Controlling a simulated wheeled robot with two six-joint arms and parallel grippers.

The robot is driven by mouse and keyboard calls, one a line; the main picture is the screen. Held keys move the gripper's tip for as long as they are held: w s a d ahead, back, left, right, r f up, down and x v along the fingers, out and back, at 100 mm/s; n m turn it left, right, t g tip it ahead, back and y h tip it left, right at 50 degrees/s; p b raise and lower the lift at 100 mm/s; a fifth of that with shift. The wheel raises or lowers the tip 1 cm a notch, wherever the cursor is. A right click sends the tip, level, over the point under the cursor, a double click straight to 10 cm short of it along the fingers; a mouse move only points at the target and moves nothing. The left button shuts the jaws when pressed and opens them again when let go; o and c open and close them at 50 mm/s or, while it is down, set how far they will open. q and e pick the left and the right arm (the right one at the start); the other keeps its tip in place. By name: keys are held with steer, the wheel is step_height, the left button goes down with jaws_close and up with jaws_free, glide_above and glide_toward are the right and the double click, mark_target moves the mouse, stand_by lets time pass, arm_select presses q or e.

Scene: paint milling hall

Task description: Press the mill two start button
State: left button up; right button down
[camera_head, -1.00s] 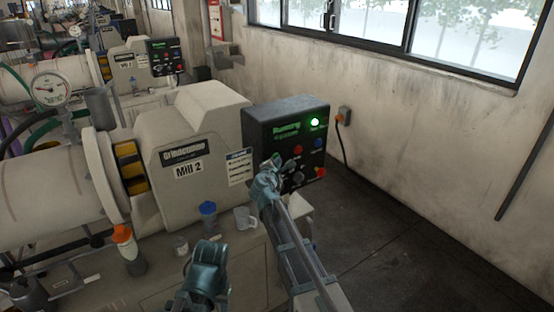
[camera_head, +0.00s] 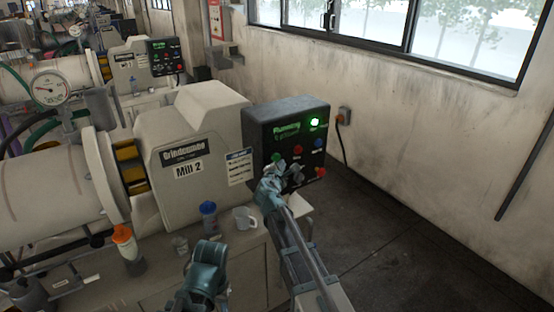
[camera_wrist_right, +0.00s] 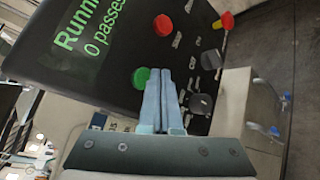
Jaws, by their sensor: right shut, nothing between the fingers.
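The mill two control box (camera_head: 262,128) stands at the right end of the machine labelled Mill 2 (camera_head: 200,150). Its lamp (camera_head: 314,122) glows green, and its screen (camera_wrist_right: 84,35) shows green text starting "Runn" and "0 passes". The green button (camera_wrist_right: 140,77) is uncovered, just left of my right fingertips in the wrist view; it also shows in the head view (camera_head: 276,157). My right gripper (camera_wrist_right: 162,73) is shut and empty in front of the panel's lower part. I cannot tell whether it touches the panel. My left gripper (camera_head: 208,252) is low over the bench; its jaws are unclear.
A red button (camera_wrist_right: 162,25), a red-and-yellow button (camera_wrist_right: 222,21) and a dark knob (camera_wrist_right: 200,103) are near on the panel. A blue-capped bottle (camera_head: 208,213) and a mug (camera_head: 244,217) stand on the bench. The floor to the right is clear.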

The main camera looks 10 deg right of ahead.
steer(key=s, duration=0.1)
steer(key=s+d, duration=0.1)
steer(key=s, duration=0.2)
steer(key=shift+s+d, duration=0.1)
steer(key=shift+d, duration=0.15)
stand_by(0.4)
steer(key=s+a+f+m+g+y, duration=0.1)
steer(key=s+a+f+m+g, duration=0.3)
steer(key=s, duration=0.7)
steer(key=s+a+f+m+g+y+b, duration=0.1)
steer(key=s+a+f+m+g, duration=0.4)
steer(key=s, duration=0.6)
steer(key=s+a+f+m+g+y+b, duration=0.1)
steer(key=s+a+f+m+g+y, duration=0.2)
steer(key=s+f, duration=0.7)
steer(key=s+a+m+g, duration=0.2)
steer(key=a+m, duration=0.1)
steer(key=a, duration=0.1)
steer(key=shift+a+m, duration=0.15)
steer(key=shift+m, duration=0.25)
